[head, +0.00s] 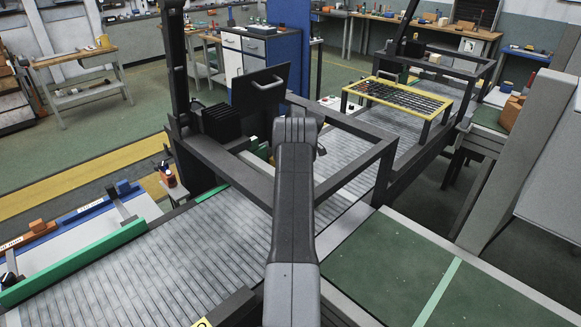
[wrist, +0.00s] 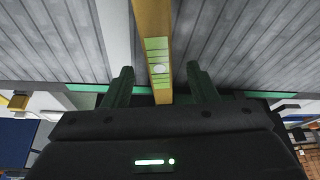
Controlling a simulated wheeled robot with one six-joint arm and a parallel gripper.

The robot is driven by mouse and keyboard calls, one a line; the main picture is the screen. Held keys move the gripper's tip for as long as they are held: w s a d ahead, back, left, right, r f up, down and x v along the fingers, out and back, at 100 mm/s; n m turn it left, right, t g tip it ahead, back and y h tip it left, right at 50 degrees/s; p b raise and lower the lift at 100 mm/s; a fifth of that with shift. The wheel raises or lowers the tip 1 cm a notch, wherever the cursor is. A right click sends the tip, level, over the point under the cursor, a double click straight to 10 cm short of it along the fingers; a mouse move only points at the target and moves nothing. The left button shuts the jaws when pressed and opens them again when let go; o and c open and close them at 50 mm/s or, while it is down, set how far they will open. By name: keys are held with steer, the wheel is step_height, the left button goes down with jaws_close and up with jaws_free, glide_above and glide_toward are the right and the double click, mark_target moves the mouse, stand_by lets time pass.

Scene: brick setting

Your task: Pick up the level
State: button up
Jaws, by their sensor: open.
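The level is a yellow bar with pale green vial windows (wrist: 157,45). In the wrist view it runs from the top edge down between the two dark fingers of my gripper (wrist: 160,80). The gripper is open, with a visible gap on each side of the bar. In the head view my arm covers the middle, and I cannot make out the level or the gripper there.
A grey slatted conveyor (head: 170,265) runs across the scene, with a dark metal frame (head: 345,125) over it. A yellow-edged rack (head: 444,114) stands farther along. A green-topped table (head: 465,275) lies at the lower right. A green rail (head: 75,262) edges the left side.

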steer(key=shift+x, duration=1.25)
steer(key=shift+c, duration=0.2)
steer(key=c, duration=1.1)
jaws_close()
steer(key=shift+r, duration=0.15)
